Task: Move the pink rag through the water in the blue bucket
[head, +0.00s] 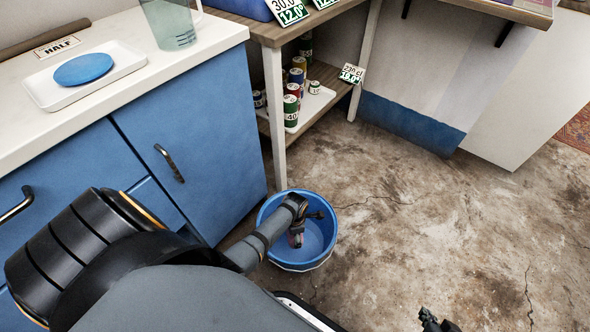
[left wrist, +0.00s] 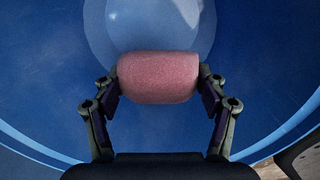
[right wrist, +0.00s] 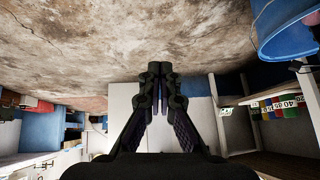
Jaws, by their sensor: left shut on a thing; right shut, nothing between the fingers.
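The blue bucket (head: 273,267) stands on the floor beside the blue cabinet. My left gripper (head: 301,232) reaches down inside it, mostly hidden by its own wrist in the head view. In the left wrist view my left gripper (left wrist: 158,84) is shut on the pink rag (left wrist: 158,90), a rolled piece held between both fingers. The bucket's blue inside (left wrist: 50,75) surrounds it, with a paler round patch beyond the rag. I cannot tell how deep the rag is in the water. My right gripper (head: 436,322) is at the bottom edge, shut and empty, as the right wrist view (right wrist: 160,80) shows.
The blue cabinet (head: 200,140) with a white top is left of the bucket. A wooden table leg (head: 276,120) stands just behind the bucket. A low shelf (head: 325,78) holds several cans. The concrete floor (head: 430,220) on the right is clear.

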